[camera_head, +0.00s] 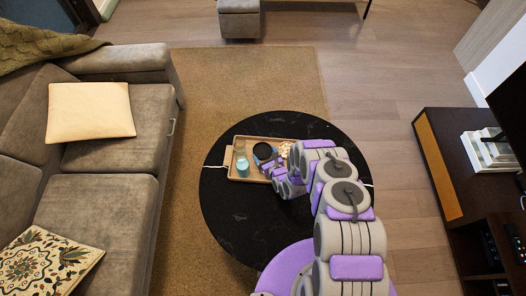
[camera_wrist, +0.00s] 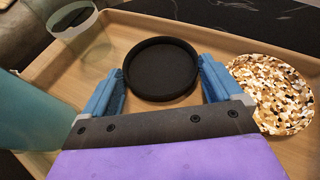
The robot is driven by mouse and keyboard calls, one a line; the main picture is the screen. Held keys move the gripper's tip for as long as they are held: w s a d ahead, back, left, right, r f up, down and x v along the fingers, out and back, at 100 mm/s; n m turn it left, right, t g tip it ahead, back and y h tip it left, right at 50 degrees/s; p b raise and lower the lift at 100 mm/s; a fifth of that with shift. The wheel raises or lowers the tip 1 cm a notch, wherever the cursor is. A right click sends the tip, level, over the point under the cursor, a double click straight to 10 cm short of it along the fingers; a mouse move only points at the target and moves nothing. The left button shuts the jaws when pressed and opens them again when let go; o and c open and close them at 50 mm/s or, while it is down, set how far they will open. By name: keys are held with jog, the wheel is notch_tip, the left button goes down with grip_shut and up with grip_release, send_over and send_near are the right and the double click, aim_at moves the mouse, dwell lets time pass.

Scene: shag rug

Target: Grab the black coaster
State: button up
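The black coaster (camera_wrist: 162,68) is a round dark disc with a raised rim, lying on a wooden tray (camera_wrist: 40,75). In the head view the coaster (camera_head: 263,151) shows near the middle of the tray (camera_head: 236,176), on a round black table (camera_head: 238,217). My gripper (camera_wrist: 162,85) is open, its two blue fingers apart at the left and right of the coaster's near part. Nothing is held between them. In the head view my gripper (camera_head: 272,168) is at the tray, partly hidden by my arm; whether the fingers touch the coaster I cannot tell.
A speckled round coaster (camera_wrist: 272,93) lies on the tray close to the right finger. A clear glass (camera_wrist: 80,30) and a teal object (camera_wrist: 40,110) stand on the left. A sofa (camera_head: 120,190) is left of the table; a dark cabinet (camera_head: 455,180) is at the right.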

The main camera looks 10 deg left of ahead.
jog(key=shift+d+f, duration=0.15)
jog(key=shift+d, duration=0.1)
jog(key=shift+c, duration=1.3)
